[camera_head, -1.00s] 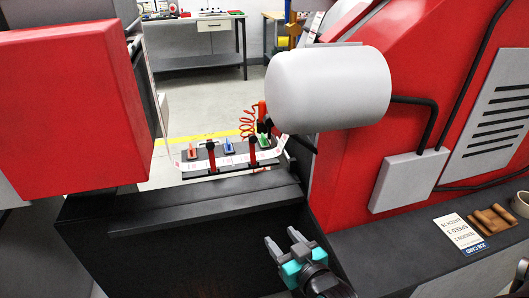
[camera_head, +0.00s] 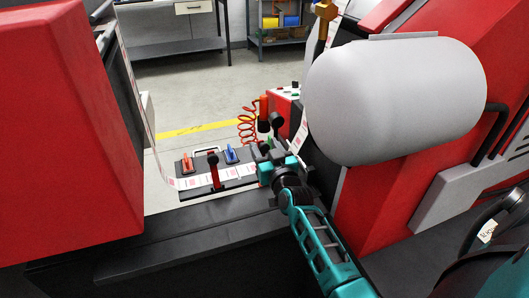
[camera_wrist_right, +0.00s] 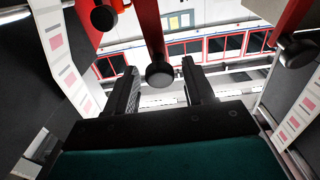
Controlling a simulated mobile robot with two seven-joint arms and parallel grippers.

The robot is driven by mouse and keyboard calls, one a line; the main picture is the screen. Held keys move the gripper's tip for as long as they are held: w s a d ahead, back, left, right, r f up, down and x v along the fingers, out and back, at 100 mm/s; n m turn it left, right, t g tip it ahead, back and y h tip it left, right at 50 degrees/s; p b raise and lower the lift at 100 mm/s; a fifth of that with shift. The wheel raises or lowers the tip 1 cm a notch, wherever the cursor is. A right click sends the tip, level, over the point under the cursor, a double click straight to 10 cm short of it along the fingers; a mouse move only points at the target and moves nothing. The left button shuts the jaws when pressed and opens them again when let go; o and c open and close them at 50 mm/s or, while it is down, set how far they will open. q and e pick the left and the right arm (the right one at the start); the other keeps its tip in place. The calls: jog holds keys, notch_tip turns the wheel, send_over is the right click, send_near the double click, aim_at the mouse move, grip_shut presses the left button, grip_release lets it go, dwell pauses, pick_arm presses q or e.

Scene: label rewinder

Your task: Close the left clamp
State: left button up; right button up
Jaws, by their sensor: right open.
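The left clamp (camera_head: 214,171) is a red upright lever with a black knob, standing over the label strip (camera_head: 196,181) on the splice table in the head view. My right gripper (camera_head: 272,160) is right of it, by the table's right end, in front of the other clamp, which it partly hides. In the wrist view my right gripper (camera_wrist_right: 163,78) is open, fingers spread to either side. A red lever with a black knob (camera_wrist_right: 159,75) appears between the fingertips; I cannot tell whether they touch it or which clamp it is. My left gripper is in no view.
A red machine box (camera_head: 60,130) stands at the left. Blue (camera_head: 231,154) and orange (camera_head: 187,163) handled tools lie behind the strip. More black knobs (camera_wrist_right: 103,17) show in the wrist view.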

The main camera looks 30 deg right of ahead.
jog(key=shift+w+d, duration=0.1)
jog(key=shift+w, duration=0.3)
grip_shut()
dwell(0.4)
